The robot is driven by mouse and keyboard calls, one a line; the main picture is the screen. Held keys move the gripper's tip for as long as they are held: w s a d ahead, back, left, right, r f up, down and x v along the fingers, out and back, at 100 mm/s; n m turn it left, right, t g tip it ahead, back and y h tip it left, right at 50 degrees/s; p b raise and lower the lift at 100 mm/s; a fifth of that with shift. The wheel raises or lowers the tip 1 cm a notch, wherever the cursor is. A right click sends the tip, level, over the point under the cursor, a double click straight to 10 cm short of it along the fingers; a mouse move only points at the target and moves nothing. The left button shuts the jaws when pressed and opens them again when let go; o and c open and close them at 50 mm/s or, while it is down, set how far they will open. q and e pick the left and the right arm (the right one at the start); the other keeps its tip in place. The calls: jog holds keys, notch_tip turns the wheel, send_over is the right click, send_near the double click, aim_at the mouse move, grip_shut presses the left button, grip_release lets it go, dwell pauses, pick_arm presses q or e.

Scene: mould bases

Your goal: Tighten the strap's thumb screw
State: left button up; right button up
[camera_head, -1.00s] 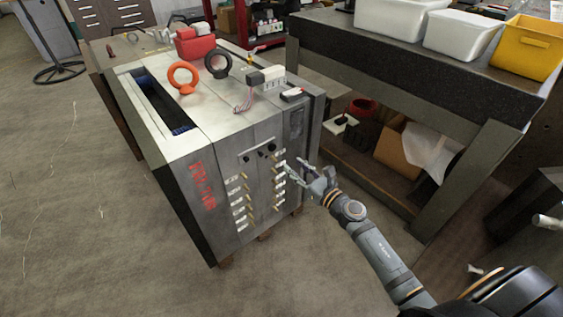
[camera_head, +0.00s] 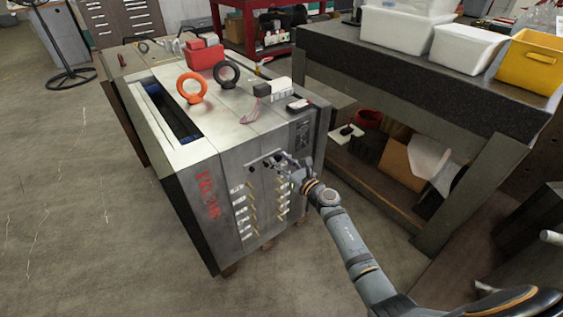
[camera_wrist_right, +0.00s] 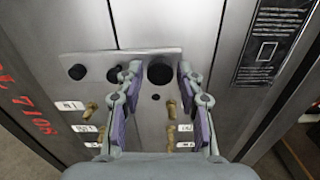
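The strap is a flat metal plate (camera_wrist_right: 138,59) on the mould base's front face, lying across a seam; in the head view it is small and partly behind my right gripper. Two small black knobs sit on or beside its left part. A larger round black thumb screw (camera_wrist_right: 160,73) is at its right end. My right gripper (camera_wrist_right: 159,69) is open, its fingertips on either side of the thumb screw, with gaps showing on both sides. It also shows in the head view (camera_head: 284,162) at the front face. My left gripper is not in view.
The mould base (camera_head: 190,160) carries rows of brass fittings (camera_wrist_right: 170,136) with white labels below the strap. On top are an orange ring (camera_head: 191,88), a black ring (camera_head: 228,72) and a red box (camera_head: 203,55). A dark workbench (camera_head: 430,75) with bins stands right.

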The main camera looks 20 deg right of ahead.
grip_shut()
